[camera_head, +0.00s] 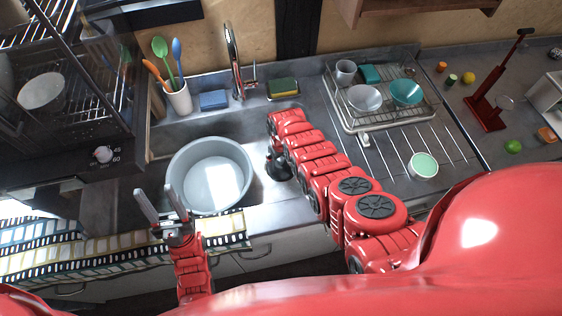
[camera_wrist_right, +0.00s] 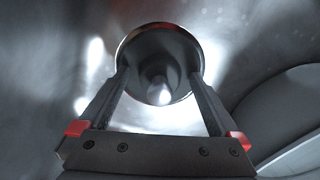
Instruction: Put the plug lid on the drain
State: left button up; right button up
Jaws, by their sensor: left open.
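My right gripper (camera_head: 279,168) points down into the sink (camera_head: 262,205), to the right of the large pale bowl. In the right wrist view, its fingers (camera_wrist_right: 160,85) stand apart against both sides of a round dark metal disc with a shiny centre knob, which looks like the plug lid (camera_wrist_right: 160,48). The shiny sink floor shows around and behind it. The drain is not clearly visible in either view; the arm, gripper and bowl cover part of the sink. My left gripper (camera_head: 160,204) is open and empty at the front left of the sink.
The bowl (camera_head: 208,176) fills much of the sink. Behind it stand the tap (camera_head: 236,62), a blue sponge (camera_head: 214,99), a yellow-green sponge (camera_head: 283,87) and a utensil cup (camera_head: 178,98). A dish rack (camera_head: 382,122) is at right. A towel (camera_head: 110,252) hangs along the front.

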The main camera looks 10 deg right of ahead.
jog(key=shift+r, duration=0.1)
jog(key=shift+w+r+p, duration=0.1)
jog(key=shift+r+p, duration=0.2)
jog(key=shift+r, duration=0.25)
jog(key=shift+r+p, duration=0.35)
jog(key=shift+r, duration=0.85)
jog(key=shift+r+b, duration=0.3)
jog(key=shift+r, duration=0.55)
notch_tip(320, 180, up, 8)
jog(key=f+b, duration=0.1)
notch_tip(320, 180, up, 5)
jog(key=p, duration=0.3)
send_over(281, 158)
jog(key=shift+s, duration=0.25)
